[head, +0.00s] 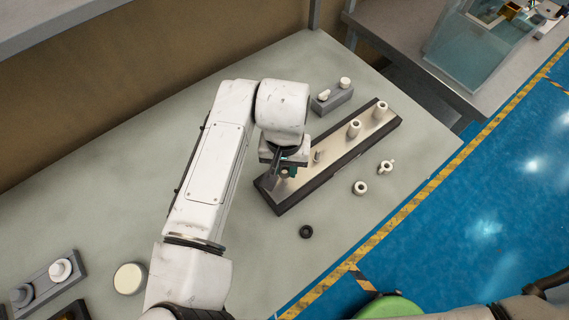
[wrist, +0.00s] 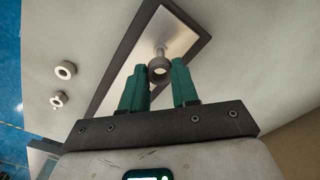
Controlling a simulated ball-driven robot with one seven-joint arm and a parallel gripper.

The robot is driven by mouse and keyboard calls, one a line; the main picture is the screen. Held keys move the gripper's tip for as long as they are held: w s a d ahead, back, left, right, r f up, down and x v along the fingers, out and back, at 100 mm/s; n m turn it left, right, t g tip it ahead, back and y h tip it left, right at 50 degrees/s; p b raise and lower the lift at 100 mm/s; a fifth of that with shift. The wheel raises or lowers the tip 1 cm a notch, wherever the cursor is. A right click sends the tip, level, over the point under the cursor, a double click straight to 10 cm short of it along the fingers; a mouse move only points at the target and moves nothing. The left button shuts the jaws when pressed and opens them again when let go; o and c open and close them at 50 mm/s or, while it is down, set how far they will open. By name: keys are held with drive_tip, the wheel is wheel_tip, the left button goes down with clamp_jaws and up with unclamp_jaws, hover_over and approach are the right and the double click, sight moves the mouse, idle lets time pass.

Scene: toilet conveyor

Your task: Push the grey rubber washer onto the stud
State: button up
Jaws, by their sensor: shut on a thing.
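In the wrist view, the grey rubber washer (wrist: 158,70) sits between the two teal fingertips of my gripper (wrist: 158,64), which is shut on it. A pale stud (wrist: 160,49) stands on the metal plate just beyond the washer, nearly in line with its hole. I cannot tell whether the washer touches the stud or is around its tip. In the head view, my gripper (head: 285,170) is over the near left end of the dark-edged bar (head: 335,166), and its fingers and the washer are mostly hidden. A thin bare stud (head: 317,156) shows just right of the gripper.
Two white posts (head: 354,128) stand farther along the bar. A white ring (head: 360,187), a white wing nut (head: 386,167) and a black ring (head: 306,231) lie on the table to its right and front. A grey block (head: 331,101) with white pieces stands behind.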

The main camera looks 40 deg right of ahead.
sight(284, 175)
drive_tip(key=shift+f+b, duration=1.4)
drive_tip(key=shift+f, duration=1)
idle(0.4)
drive_tip(key=shift+r, duration=0.1)
drive_tip(key=shift+r+p, duration=1.9)
drive_tip(key=shift+r, duration=0.15)
drive_tip(key=shift+p, duration=0.35)
idle(0.7)
drive_tip(key=shift+f+b, duration=1.25)
drive_tip(key=shift+f, duration=0.65)
